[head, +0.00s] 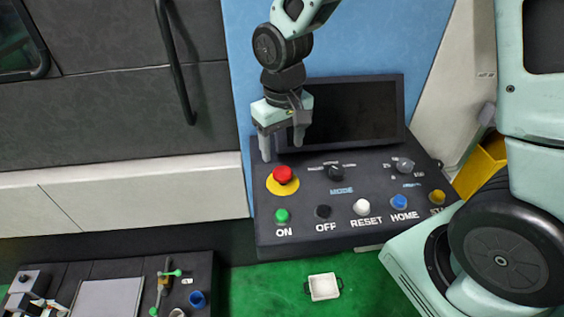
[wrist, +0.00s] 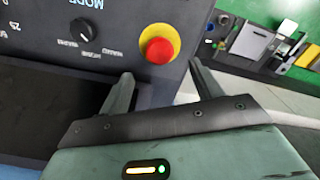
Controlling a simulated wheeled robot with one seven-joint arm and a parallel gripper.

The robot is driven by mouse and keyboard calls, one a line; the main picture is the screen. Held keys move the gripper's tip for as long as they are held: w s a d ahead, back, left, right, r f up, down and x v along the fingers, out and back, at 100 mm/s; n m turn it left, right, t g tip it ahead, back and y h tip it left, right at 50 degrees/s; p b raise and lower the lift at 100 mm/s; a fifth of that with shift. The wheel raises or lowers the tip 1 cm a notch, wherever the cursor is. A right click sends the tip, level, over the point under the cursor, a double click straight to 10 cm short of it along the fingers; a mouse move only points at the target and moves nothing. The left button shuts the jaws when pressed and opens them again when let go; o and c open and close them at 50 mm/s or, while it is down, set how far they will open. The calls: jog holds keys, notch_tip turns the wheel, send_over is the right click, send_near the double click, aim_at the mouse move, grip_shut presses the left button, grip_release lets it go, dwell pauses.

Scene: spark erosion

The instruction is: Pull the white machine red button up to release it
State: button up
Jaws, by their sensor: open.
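The red button (head: 283,174) is a round red knob on a yellow disc, at the upper left of a dark control panel (head: 300,240). My gripper (head: 281,150) is open and empty, with its fingers pointing down just above and behind the button in the head view. In the wrist view the red button (wrist: 157,50) shows beyond the fingertips, in line with the gap between them. The fingers of my gripper (wrist: 160,82) stand apart on either side of that gap, and neither appears to touch the button. Whether the button is pressed in cannot be told.
A dark screen (head: 355,110) stands behind the panel. Black knobs and green, black, white, blue and yellow buttons share the panel. A grey machine with a black handle (head: 175,65) is at left. A small white tray (head: 323,287) lies on the green floor. A yellow bin (head: 482,165) is right.

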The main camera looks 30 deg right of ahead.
aim_at(283, 171)
notch_tip(283, 171, down, 7)
jog(key=shift+f+p, duration=0.2)
jog(key=shift+p, duration=0.45)
